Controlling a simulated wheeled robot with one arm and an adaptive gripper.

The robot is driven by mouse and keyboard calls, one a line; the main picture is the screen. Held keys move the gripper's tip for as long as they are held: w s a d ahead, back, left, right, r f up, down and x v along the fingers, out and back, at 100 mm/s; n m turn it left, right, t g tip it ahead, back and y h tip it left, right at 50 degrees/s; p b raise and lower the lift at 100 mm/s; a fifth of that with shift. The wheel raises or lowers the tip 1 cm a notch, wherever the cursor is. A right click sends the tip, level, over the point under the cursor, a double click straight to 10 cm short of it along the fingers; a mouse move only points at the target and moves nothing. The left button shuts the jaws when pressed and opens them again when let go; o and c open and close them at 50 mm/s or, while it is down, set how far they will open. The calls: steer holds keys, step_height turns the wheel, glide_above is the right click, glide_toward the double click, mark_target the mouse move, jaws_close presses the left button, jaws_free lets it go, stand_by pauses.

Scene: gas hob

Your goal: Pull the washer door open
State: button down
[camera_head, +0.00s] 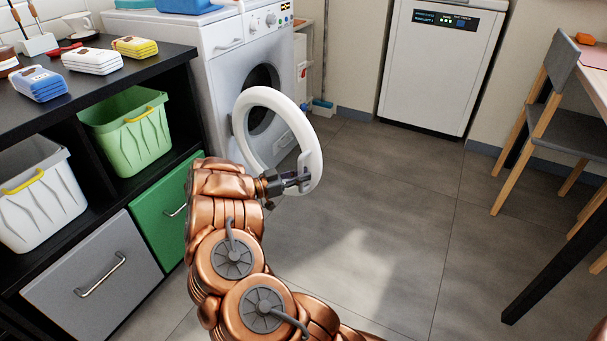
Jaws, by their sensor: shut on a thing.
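The washer (235,45) is a white front-loader at the top centre left. Its round door (247,113) is a white ring, swung out from the washer's front, so the dark drum opening shows behind it. My gripper (300,181) is at the door's lower right edge, at the grey handle part. It is shut on the washer door there. The fingertips are small in the picture and partly hidden against the rim. My copper-coloured arm reaches up from the bottom centre.
A black shelf unit (108,192) with bins and drawers stands close on the left. A white dishwasher-like appliance (437,70) stands at the back. A chair (545,135) and a table (592,70) are on the right. The grey floor (390,210) between is clear.

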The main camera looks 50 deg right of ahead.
steer(key=shift+w+a+r, duration=0.1)
steer(key=shift+w+a, duration=0.05)
steer(key=c, duration=1.4)
jaws_free()
steer(key=shift+o, duration=0.2)
steer(key=v, duration=1.1)
steer(key=shift+a, duration=0.35)
steer(key=shift+w, duration=0.15)
